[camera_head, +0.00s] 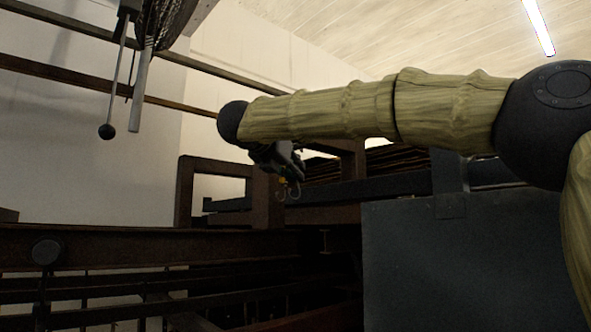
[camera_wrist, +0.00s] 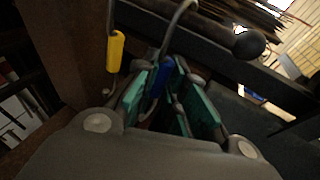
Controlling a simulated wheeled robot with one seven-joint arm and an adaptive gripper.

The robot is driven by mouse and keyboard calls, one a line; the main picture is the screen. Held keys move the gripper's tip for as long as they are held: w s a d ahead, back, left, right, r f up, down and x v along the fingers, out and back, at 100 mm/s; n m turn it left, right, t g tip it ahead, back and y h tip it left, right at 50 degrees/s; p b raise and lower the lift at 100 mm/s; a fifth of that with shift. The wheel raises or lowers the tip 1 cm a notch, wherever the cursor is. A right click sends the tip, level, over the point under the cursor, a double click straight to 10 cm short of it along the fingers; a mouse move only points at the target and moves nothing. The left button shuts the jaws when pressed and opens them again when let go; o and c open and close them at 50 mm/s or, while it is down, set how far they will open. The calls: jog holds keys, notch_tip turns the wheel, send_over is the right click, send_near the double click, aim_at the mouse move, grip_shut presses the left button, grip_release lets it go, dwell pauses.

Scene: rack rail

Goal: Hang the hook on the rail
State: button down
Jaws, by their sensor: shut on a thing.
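My gripper (camera_wrist: 166,88), with green finger pads, is shut on a blue-handled hook (camera_wrist: 160,76). The hook's grey metal shank rises from the blue part and bends over near the top of the wrist view. A dark rod with a ball end (camera_wrist: 218,28), which looks like the rail, runs beside the bend; I cannot tell whether the hook touches it. A yellow-handled hook (camera_wrist: 115,52) hangs left of my fingers, its top cut off. In the head view my gripper (camera_head: 284,164) is small and dark, with a yellow piece (camera_head: 282,181) and a curved metal hook (camera_head: 294,191) below it.
A brown frame post (camera_head: 265,198) and dark beams (camera_head: 150,243) stand close around my gripper. A large dark panel (camera_head: 460,260) fills the lower right. Open space shows before the pale wall.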

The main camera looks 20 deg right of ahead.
jog(key=shift+w+f, duration=0.2)
jog(key=shift+w, duration=0.1)
jog(key=shift+s+a+r, duration=0.1)
jog(key=shift+s+r, duration=0.2)
jog(key=shift+r, duration=0.25)
jog(key=shift+s+a+r, duration=0.1)
jog(key=shift+s+r, duration=0.2)
jog(key=shift+r, duration=0.2)
jog(key=shift+w+a+r, duration=0.1)
jog(key=shift+s+a+r, duration=0.2)
jog(key=shift+a+r, duration=0.15)
jog(key=shift+r, duration=0.1)
jog(key=shift+a, duration=0.1)
